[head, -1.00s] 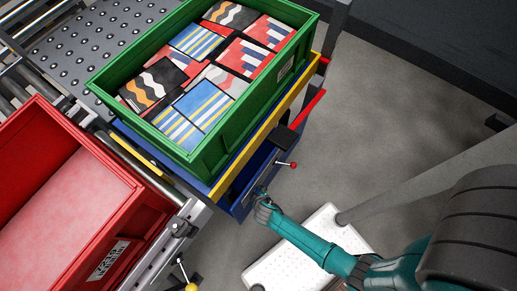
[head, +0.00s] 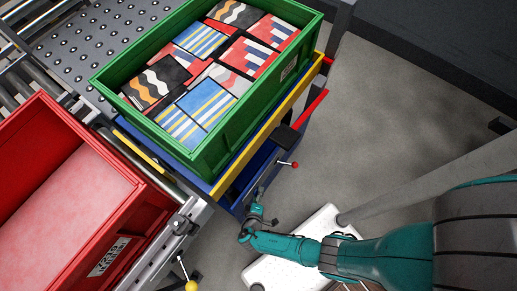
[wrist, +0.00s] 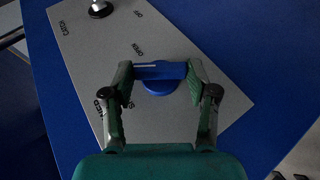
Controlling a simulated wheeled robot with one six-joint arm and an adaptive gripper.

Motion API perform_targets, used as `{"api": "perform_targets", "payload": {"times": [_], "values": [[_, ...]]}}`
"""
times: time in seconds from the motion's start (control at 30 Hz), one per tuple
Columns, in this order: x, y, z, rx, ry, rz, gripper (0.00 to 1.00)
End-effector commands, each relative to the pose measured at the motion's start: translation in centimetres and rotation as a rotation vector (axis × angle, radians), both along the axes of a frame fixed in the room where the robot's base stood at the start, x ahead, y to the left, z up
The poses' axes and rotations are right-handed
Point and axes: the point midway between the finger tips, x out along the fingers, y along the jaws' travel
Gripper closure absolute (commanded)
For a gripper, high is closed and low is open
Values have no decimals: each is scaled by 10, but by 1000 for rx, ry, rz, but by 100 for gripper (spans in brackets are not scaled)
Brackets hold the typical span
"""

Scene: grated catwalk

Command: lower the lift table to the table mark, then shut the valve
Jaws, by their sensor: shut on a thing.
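The blue lift table (head: 225,190) has a yellow edge and carries a green crate (head: 215,165) of patterned boxes. My gripper (wrist: 159,82) is shut on a blue valve knob (wrist: 160,88), its fingers on either side of the handle. The knob sits on a grey control plate (wrist: 85,45) and its white line lies nearly level in the picture. "OPEN" is printed above the knob; a partly hidden word is at its left. In the head view my gripper (head: 255,208) reaches the table's near side. I cannot make out the table mark.
A lever with a red ball (head: 295,165) sticks out beside the table. A red crate (head: 130,195) stands on the roller conveyor at left, near a yellow-knobbed lever (head: 191,286). A dotted ball-transfer plate (head: 85,50) lies behind.

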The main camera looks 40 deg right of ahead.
Motion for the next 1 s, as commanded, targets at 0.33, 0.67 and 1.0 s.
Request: {"api": "perform_targets", "payload": {"times": [0.33, 0.67, 1.0], "values": [[0, 2, -2, -103, -31, 2, 77], [0, 1, -3, -164, -50, 0, 77], [-1, 1, -4, -185, -57, -1, 77]]}}
